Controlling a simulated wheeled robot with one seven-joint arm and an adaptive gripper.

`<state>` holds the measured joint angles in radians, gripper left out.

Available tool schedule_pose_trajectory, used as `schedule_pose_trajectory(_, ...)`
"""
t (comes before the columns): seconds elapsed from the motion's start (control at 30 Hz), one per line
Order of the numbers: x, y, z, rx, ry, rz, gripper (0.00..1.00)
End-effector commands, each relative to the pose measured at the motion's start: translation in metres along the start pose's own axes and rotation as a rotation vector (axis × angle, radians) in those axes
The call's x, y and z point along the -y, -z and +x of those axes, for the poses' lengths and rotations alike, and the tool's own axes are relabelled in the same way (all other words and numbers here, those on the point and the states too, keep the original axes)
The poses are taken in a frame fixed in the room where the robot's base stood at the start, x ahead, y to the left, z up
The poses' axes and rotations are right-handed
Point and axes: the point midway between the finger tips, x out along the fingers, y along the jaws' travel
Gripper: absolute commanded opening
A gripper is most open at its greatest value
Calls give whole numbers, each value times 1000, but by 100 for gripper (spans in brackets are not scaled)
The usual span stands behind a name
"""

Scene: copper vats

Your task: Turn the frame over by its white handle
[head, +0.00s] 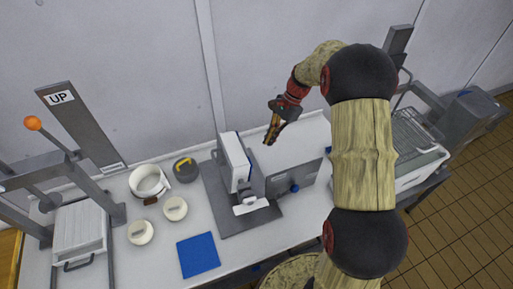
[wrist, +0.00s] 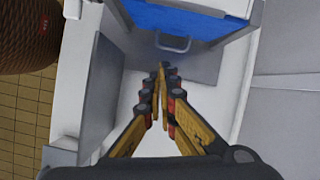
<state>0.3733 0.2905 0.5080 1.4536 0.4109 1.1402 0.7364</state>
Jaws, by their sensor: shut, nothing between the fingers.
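The frame (head: 234,160) looks like an upright white panel with blue along its right side, standing on a grey base plate (head: 212,200) at the middle of the bench. In the wrist view, its blue face (wrist: 190,20) shows at the top, cut off by the picture edge. A pale, U-shaped handle (wrist: 173,43) sticks out at the blue face's lower edge. My gripper (head: 270,138) is to the right of the frame, apart from it. In the wrist view, my gripper (wrist: 162,70) is shut and empty, its tips appearing just below the handle.
A blue cloth (head: 198,255), round white pots (head: 175,208) and a lever press (head: 80,220) lie left. A wire basket (head: 412,135) is at the right.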

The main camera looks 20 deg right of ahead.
Motion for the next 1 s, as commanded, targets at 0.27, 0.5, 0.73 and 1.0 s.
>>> schedule_pose_trajectory(0.27, 5, 26, -1, -94, 30, 195, 0)
schedule_pose_trajectory(0.5, 5, 27, 17, -91, 29, 221, 0)
schedule_pose_trajectory(0.73, 5, 31, 61, -89, 27, 220, 0)
schedule_pose_trajectory(1.0, 9, 28, 107, -91, 30, 217, 0)
